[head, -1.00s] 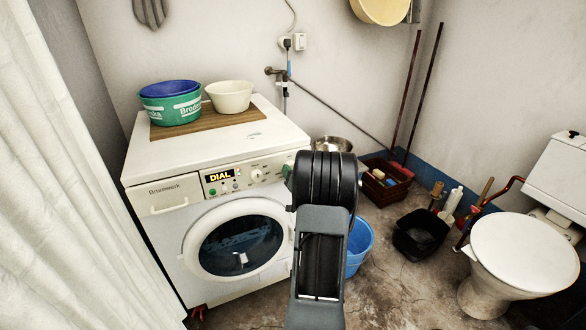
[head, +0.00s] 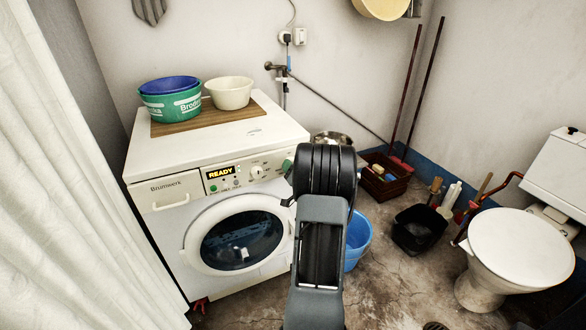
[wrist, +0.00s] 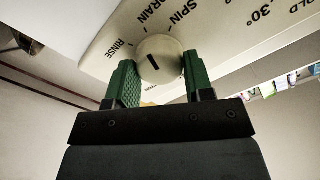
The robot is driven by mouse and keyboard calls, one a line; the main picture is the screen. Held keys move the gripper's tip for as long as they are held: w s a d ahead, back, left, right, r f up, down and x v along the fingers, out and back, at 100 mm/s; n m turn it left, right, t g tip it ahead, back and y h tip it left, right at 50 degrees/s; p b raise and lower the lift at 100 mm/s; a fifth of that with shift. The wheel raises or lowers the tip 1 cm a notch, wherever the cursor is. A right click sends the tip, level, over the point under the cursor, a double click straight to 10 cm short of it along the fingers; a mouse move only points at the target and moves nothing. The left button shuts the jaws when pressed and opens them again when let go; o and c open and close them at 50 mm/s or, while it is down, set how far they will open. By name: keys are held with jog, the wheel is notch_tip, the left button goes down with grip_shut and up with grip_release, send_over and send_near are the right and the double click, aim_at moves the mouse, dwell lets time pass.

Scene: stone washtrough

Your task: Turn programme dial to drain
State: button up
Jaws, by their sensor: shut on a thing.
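The programme dial (wrist: 166,67) is a round cream knob with a dark mark, seen in the wrist view on a pale panel. Labels RINSE, DRAIN and SPIN stand around it, and its mark points up and slightly left, roughly at DRAIN. My gripper (wrist: 158,80) is shut on the dial, one green finger on each side. In the head view the dial is hidden behind my arm; a green finger shows at the panel's right end. The washing machine (head: 160,220) has a display (head: 221,173) that reads READY.
On the machine's top, a wooden board (head: 200,122) bears green and blue basins (head: 172,103) and a cream bowl (head: 230,92). A blue bucket (head: 359,243) stands at its right, beyond my arm. A black tub (head: 420,232) and a toilet (head: 515,250) are farther right.

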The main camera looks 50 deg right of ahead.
jog(key=o, duration=0.9)
jog(key=shift+s, duration=0.1)
jog(key=p+v, duration=0.1)
jog(key=v, duration=1.2)
jog(key=shift+s+a, duration=0.2)
jog(key=shift+s, duration=0.1)
